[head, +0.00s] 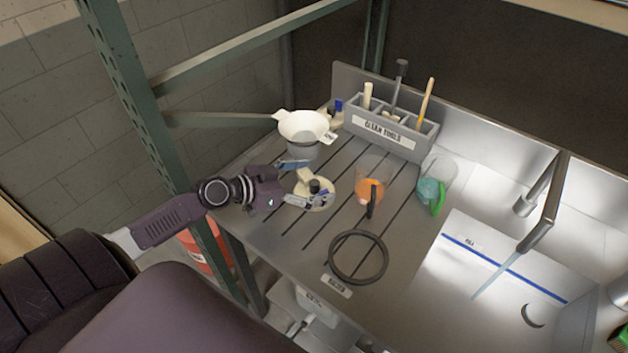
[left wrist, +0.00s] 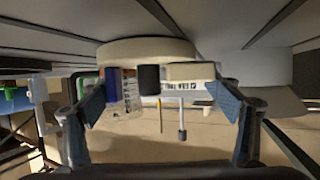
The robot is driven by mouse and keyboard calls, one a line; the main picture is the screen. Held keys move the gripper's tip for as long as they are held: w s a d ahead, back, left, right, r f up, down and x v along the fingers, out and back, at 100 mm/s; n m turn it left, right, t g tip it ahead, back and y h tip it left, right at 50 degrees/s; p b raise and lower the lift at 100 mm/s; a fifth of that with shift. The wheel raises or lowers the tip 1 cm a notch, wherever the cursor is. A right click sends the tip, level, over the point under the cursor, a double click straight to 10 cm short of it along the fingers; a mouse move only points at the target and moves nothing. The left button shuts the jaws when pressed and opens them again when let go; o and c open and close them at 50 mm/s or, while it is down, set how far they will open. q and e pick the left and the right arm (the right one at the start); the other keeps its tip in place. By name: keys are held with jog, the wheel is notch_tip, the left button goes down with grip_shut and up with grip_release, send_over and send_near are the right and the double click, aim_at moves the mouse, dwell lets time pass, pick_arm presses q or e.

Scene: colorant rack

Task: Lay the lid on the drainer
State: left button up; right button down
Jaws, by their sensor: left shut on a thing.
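The lid (head: 322,206) is a round cream disc with a raised grip of cream, black and blue parts on top. It is over the grey grooved drainer (head: 290,232), left of the orange-filled jar. I cannot tell whether the lid touches the drainer. My left gripper (head: 302,184) is shut on the lid's raised grip. In the left wrist view the fingers (left wrist: 160,95) stand on either side of the grip parts, against the lid's disc (left wrist: 145,50). My right gripper is not in view.
A white funnel-like bowl (head: 305,125) stands behind the lid. An orange-filled jar (head: 369,190) and a teal-filled jar (head: 433,188) stand to the right. A black ring (head: 358,280) lies in front. A tool rack (head: 390,125) stands at the back; a sink (head: 500,290) lies right.

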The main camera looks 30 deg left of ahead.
pick_arm(q)
jog(key=shift+r, duration=0.1)
jog(key=o, duration=1.2)
jog(key=shift+s, duration=0.2)
jog(key=b+v, duration=0.3)
jog(key=v, duration=0.7)
jog(key=shift+s+a+r, duration=0.1)
jog(key=shift+s, duration=0.1)
jog(key=shift+s+a+r, duration=0.25)
jog(key=shift+s+r, duration=0.05)
jog(key=shift+s, duration=0.2)
